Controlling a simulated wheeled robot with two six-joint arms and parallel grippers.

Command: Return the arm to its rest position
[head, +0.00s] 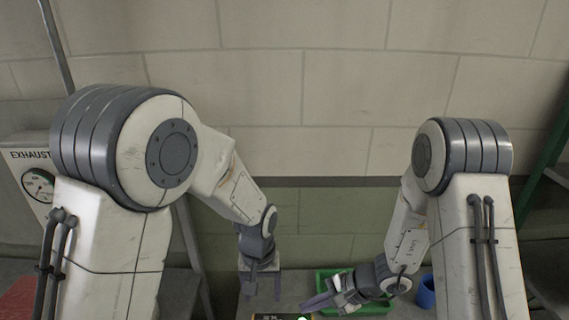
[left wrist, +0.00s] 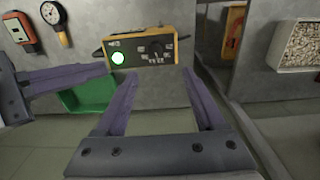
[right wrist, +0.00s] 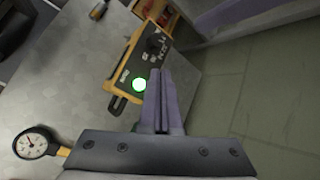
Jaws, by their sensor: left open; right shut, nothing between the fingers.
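My left gripper (head: 262,285) points down in the lower middle of the head view. Its two purple fingers are apart and nothing is between them in the left wrist view (left wrist: 152,85). My right gripper (head: 318,304) reaches in from the right, low in the head view. Its fingers are together and empty in the right wrist view (right wrist: 161,75). A yellow and black meter with a lit green round spot (left wrist: 140,48) lies beyond the left fingers. It also shows just past the right fingertips (right wrist: 140,62).
A green tray (head: 350,275) and a blue cup (head: 426,291) stand near my right gripper. A gauge marked EXHAUST (head: 38,185) is at the left wall. A dial gauge (right wrist: 32,145) lies at the lower left of the right wrist view. A block wall (head: 300,90) stands behind.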

